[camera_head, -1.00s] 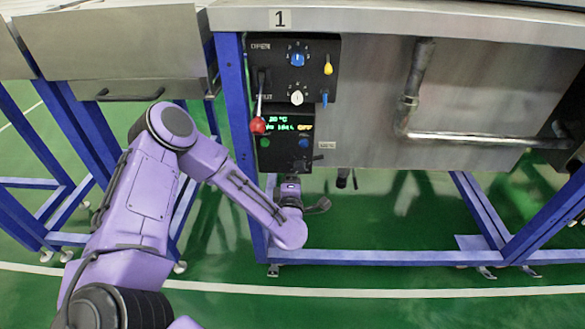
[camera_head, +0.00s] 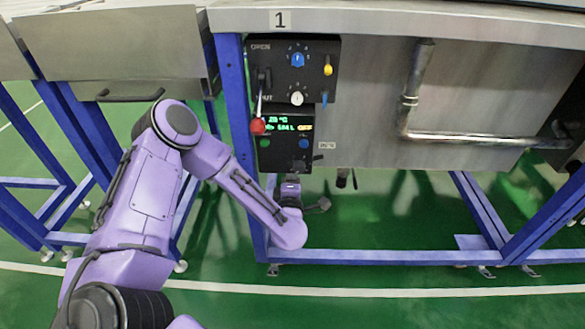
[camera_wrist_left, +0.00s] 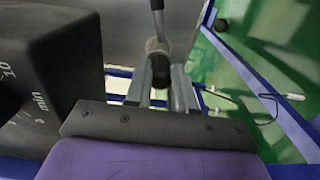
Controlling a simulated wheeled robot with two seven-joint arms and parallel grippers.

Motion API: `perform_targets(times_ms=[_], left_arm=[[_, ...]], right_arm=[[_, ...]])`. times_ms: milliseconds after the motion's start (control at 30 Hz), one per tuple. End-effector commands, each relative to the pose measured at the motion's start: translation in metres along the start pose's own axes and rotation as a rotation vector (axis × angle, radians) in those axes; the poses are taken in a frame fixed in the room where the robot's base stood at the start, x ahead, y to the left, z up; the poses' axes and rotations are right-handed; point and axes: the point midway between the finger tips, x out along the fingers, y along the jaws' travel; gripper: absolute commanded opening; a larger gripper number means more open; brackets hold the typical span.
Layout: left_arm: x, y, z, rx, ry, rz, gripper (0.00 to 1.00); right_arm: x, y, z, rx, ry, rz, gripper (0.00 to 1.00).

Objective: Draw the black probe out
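In the left wrist view, a short dark cylinder (camera_wrist_left: 161,71), which looks like the black probe's end, lies between the fingertips of my left gripper (camera_wrist_left: 160,82). A pale round collar and a grey rod line up beyond it. One finger stands on each side; I cannot tell whether they touch it. In the head view my left gripper (camera_head: 291,181) is small and partly hidden, just under the black control box (camera_head: 285,155). I cannot make out the probe clearly there. My right gripper is not in view.
The control box carries a red-knobbed lever (camera_head: 258,125), a blue knob (camera_head: 297,60) and a white knob (camera_head: 296,98). A steel pipe (camera_head: 460,138) runs on the tank front to the right. A blue leg (camera_head: 237,110) stands close left of the box.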

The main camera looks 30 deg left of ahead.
Motion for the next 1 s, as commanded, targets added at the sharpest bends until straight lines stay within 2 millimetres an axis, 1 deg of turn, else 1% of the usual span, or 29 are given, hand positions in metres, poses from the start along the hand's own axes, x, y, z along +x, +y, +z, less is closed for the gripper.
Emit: perform_targets(times_ms=[167, 1000], left_arm=[[-0.003, 0.000, 0.000, 0.001, -0.001, -0.001, 0.00], [-0.033, 0.000, 0.000, 0.001, -0.001, -0.001, 0.00]], right_arm=[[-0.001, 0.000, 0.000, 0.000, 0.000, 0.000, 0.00], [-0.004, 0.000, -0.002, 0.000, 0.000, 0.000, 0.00]])
